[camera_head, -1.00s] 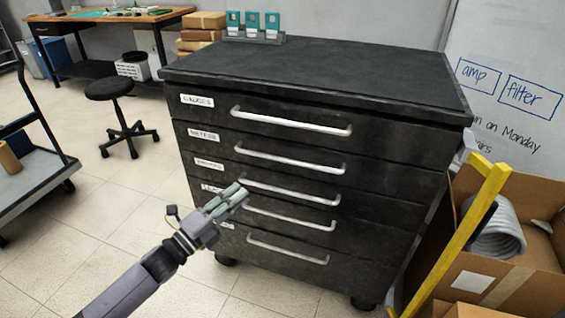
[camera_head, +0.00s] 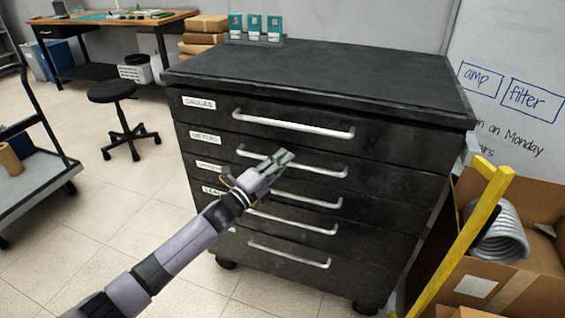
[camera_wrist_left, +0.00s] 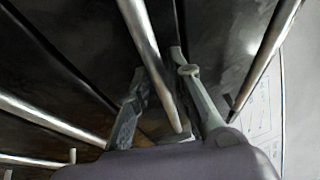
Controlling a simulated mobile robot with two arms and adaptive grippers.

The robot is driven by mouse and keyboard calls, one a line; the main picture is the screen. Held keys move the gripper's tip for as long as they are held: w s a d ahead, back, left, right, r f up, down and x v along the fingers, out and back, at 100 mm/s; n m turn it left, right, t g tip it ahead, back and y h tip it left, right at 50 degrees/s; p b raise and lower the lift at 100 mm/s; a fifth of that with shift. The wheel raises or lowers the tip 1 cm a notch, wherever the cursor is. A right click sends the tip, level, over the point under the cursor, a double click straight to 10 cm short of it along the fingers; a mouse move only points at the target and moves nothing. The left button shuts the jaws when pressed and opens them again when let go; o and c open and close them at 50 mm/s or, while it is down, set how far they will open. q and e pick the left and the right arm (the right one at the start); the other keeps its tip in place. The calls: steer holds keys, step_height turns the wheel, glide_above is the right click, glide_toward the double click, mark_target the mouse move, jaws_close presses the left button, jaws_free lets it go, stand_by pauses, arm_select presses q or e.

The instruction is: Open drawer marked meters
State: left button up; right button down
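The drawer marked meters (camera_head: 205,138) is the second from the top in the black cabinet, and it is closed. Its silver handle (camera_head: 322,168) runs across its front. My left gripper (camera_head: 283,159) is in front of this handle, near its middle, and covers part of it. In the left wrist view the two fingers of my left gripper (camera_wrist_left: 158,62) stand apart, with a silver bar (camera_wrist_left: 142,40) running between them. The bar looks near the left finger; contact is unclear. My right gripper is not in view.
Other closed drawers with similar handles lie above (camera_head: 295,123) and below (camera_head: 290,220). A cardboard box (camera_head: 535,290) with a coil and a yellow bar (camera_head: 465,240) stand at the right. A stool (camera_head: 112,90) and a cart (camera_head: 35,178) stand left. Floor is clear between them.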

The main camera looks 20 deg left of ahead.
arm_select(q)
steer(key=shift+w, duration=0.15)
steer(key=shift+c, duration=0.2)
jaws_close()
stand_by(0.5)
